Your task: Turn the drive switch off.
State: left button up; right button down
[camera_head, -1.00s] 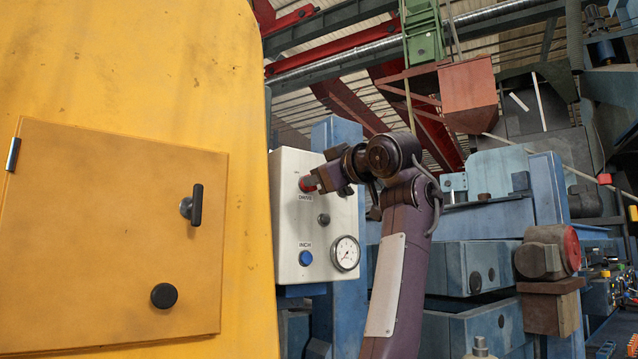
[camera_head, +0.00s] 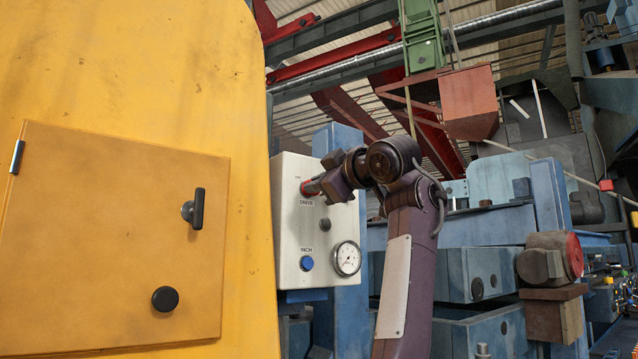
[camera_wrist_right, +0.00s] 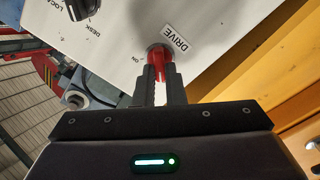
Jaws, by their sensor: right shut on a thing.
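The drive switch is a red handle (camera_wrist_right: 158,56) at the top of a white control panel (camera_head: 300,237), above the label DRIVE. In the right wrist view an ON mark stands beside it. My right gripper (camera_wrist_right: 160,78) is shut on the red handle, one dark finger on each side. In the head view the gripper (camera_head: 318,186) reaches the panel from the right and partly covers the switch. Which position the handle points to, I cannot tell. My left gripper is in neither view.
Below the switch sit a dark knob (camera_head: 325,224), a blue INCH button (camera_head: 306,262) and a round gauge (camera_head: 346,258). A yellow cabinet (camera_head: 90,75) with a door stands close on the left. Blue machinery (camera_head: 480,270) fills the right.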

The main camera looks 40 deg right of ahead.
jog(key=c, duration=1.7)
grip_release()
jog(key=shift+r, duration=0.15)
jog(key=shift+o, duration=1)
jog(key=shift+w, duration=0.2)
jog(key=s+b, duration=0.4)
jog(key=s, duration=0.3)
jog(key=shift+s+a+b, duration=0.3)
jog(key=shift+s+a, duration=0.05)
jog(key=shift+s, duration=0.05)
jog(key=shift+f, duration=0.2)
